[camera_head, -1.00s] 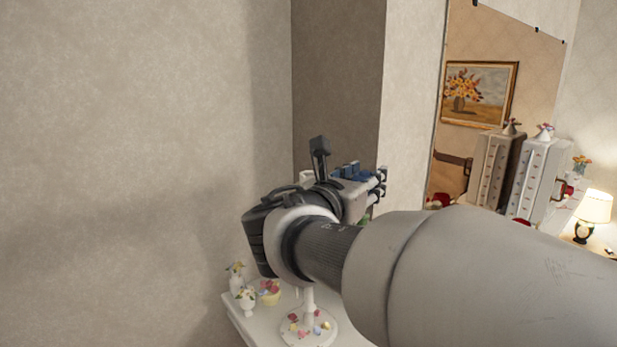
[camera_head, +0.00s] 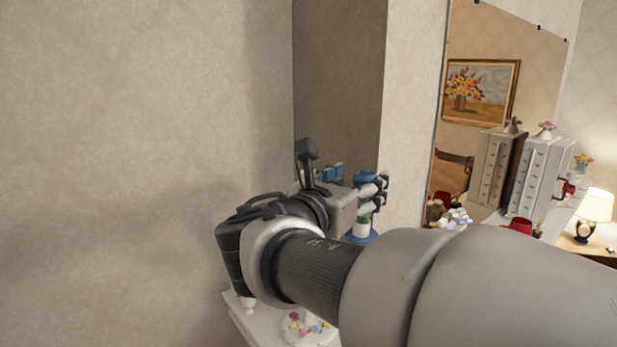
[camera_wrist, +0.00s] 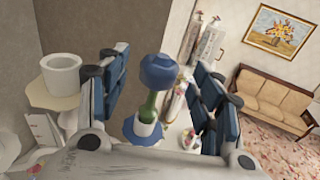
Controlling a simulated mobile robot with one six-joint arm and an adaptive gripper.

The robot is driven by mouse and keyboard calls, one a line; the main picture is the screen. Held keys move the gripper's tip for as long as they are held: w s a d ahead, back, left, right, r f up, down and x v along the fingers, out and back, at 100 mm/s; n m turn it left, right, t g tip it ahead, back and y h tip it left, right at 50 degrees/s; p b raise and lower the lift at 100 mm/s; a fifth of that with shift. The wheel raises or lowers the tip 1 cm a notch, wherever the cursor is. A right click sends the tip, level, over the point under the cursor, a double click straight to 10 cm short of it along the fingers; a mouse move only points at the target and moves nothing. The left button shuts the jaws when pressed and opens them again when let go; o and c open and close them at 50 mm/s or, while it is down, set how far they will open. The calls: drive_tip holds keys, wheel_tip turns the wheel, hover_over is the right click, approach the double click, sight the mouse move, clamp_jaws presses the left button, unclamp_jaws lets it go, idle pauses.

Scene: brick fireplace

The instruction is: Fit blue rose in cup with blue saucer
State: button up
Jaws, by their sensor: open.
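The blue rose (camera_wrist: 160,70) stands on its green stem in the wrist view. The stem's lower end is inside the white cup (camera_wrist: 145,129), which stands on the blue saucer (camera_wrist: 130,140). My gripper (camera_wrist: 162,92) is open, its fingers apart on either side of the rose with gaps between. In the head view the rose (camera_head: 365,178) shows just behind the fingers (camera_head: 352,180). The cup (camera_head: 361,229) and saucer (camera_head: 373,239) show below them, partly hidden by my arm.
A white pot (camera_wrist: 62,76) stands on a beige stand at left in the wrist view. Small flowers and a round decorated plate (camera_head: 306,328) lie on the white shelf below my arm.

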drive_tip(key=v, duration=0.8)
drive_tip(key=shift+f, duration=0.1)
